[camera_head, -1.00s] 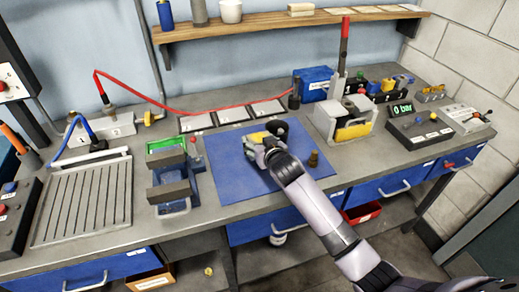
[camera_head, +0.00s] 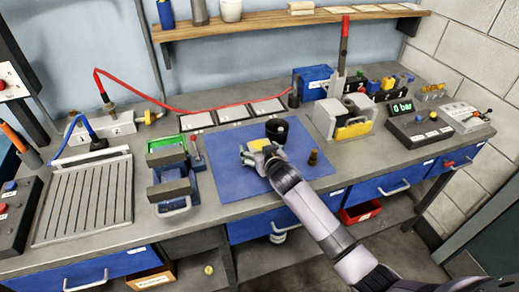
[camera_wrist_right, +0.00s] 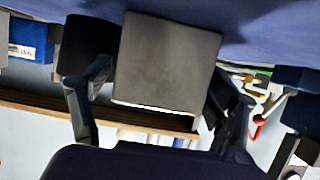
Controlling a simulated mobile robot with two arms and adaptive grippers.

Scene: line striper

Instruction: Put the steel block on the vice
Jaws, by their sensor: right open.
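The steel block (camera_wrist_right: 168,60) is a plain grey block on the blue mat. In the right wrist view it sits between the two fingers of my right gripper (camera_wrist_right: 160,105), which is open around it. In the head view the right gripper (camera_head: 258,158) is low over the mat, and the gripper and wrist hide most of the block. The vice (camera_head: 174,205), blue with two thick grey jaws, stands left of the mat, with a gap between its jaws. My left gripper is not in view.
A small brown peg (camera_head: 313,158) stands to the right. A press with a red lever (camera_head: 345,38) is farther right. A ribbed tray (camera_head: 85,205) lies left of the vice.

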